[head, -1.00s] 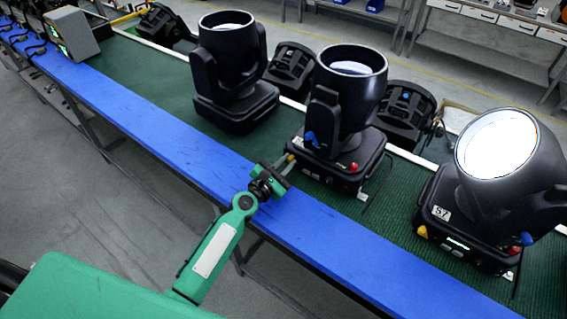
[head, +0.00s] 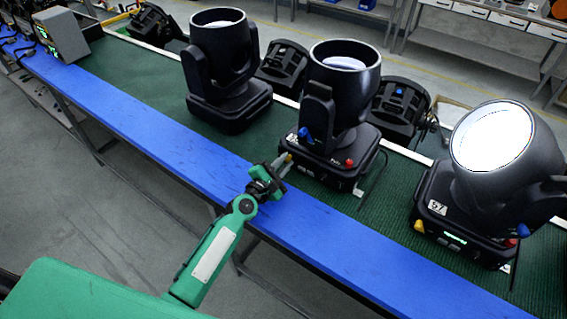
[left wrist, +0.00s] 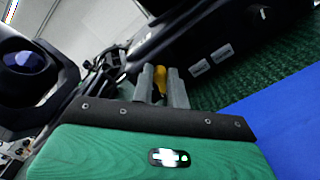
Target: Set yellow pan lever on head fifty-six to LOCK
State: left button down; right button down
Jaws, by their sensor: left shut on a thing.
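The middle moving head (head: 340,95) stands upright on the bench; its number is not readable here. A blue lever (head: 303,132) and a red knob (head: 349,162) show on its base. My left gripper (head: 284,160) is at the front left corner of that base. In the left wrist view its two grey fingers (left wrist: 160,85) are shut on the yellow lever (left wrist: 159,76), whose upper part shows between them. The lever's setting and any LOCK marking cannot be read. My right gripper is not in view.
A lit head labelled 57 (head: 495,165) stands to the right with its own yellow lever (head: 418,226). Another dark head (head: 222,70) stands to the left. Black par cans (head: 402,108) lie behind. The blue front strip (head: 150,130) of the bench is clear.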

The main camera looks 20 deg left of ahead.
pick_arm(q)
jog(key=c, duration=1.4)
grip_release()
jog(key=b+v, duration=0.3)
jog(key=v, duration=1)
jog(key=shift+s, duration=0.35)
jog(key=shift+s+a, duration=0.1)
